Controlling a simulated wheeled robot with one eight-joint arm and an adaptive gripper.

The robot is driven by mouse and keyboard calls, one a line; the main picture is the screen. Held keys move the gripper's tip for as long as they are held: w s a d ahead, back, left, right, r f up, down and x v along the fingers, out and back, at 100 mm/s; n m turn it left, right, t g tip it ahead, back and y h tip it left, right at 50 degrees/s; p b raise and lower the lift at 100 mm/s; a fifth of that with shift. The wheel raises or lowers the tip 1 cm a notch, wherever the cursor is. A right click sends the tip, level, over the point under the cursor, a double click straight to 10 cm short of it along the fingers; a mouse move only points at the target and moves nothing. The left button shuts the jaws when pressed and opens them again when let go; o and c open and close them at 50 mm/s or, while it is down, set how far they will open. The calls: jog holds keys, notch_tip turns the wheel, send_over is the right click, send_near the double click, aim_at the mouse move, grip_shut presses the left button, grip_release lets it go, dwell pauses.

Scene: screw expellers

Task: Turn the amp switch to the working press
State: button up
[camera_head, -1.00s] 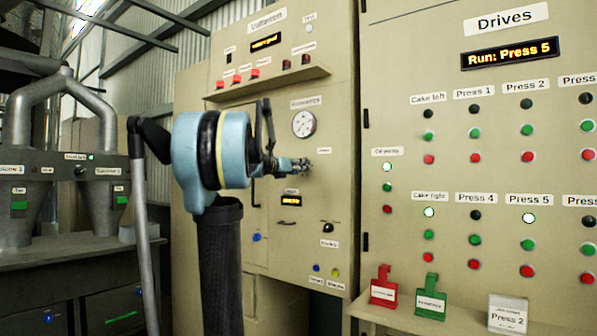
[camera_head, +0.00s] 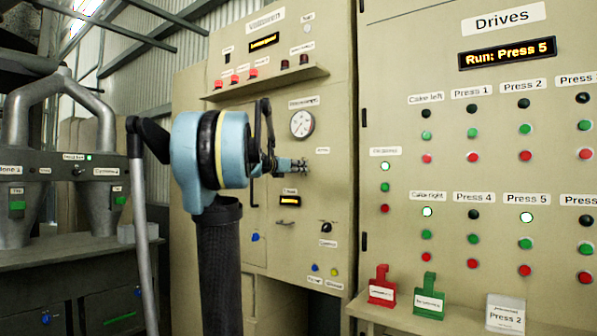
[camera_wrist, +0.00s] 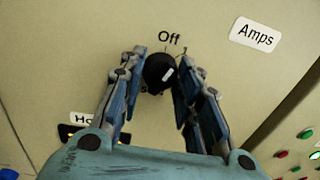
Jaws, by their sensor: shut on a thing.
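The amp switch is a round black knob (camera_wrist: 156,72) with a white pointer mark on its face; in the wrist view it sits below the word "Off" and left of the "Amps" label (camera_wrist: 255,34). My gripper (camera_wrist: 160,66) has one finger on each side of the knob and is shut on it. In the head view my gripper (camera_head: 300,165) reaches the cabinet front below the round gauge, and it hides the knob there. The display (camera_head: 506,53) reads "Run: Press 5". The Press 5 lamp (camera_head: 526,217) is lit white.
The round gauge (camera_head: 302,124) is just above my gripper. A shelf (camera_head: 265,84) with red switches juts out higher up. Red (camera_head: 381,287) and green (camera_head: 428,296) tag holders and a "Press 2" card (camera_head: 505,315) stand on a ledge at lower right.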

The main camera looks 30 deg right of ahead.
jog(key=m, duration=0.5)
jog(key=shift+w+a+y, duration=0.2)
jog(key=shift+w+y, duration=0.05)
jog(key=shift+y, duration=0.05)
jog(key=shift+o, duration=0.3)
jog(key=m, duration=0.4)
jog(key=shift+r+t, duration=0.1)
jog(key=shift+t, duration=0.2)
jog(key=m, duration=0.5)
jog(key=shift+t+y, duration=0.3)
jog(key=m, duration=0.4)
jog(key=shift+s+m, duration=0.2)
jog(key=shift+m, duration=0.2)
jog(key=m, duration=0.3)
jog(key=shift+s+t, duration=0.15)
jog(key=shift+t, duration=0.15)
jog(key=shift+c, duration=0.3)
jog(key=shift+f+m+t, duration=0.15)
jog(key=shift+m+t, duration=0.05)
jog(key=shift+m, duration=3.3)
jog(key=shift+f+m+t, duration=0.15)
jog(key=shift+m+t, duration=0.05)
jog(key=shift+m, duration=3.6)
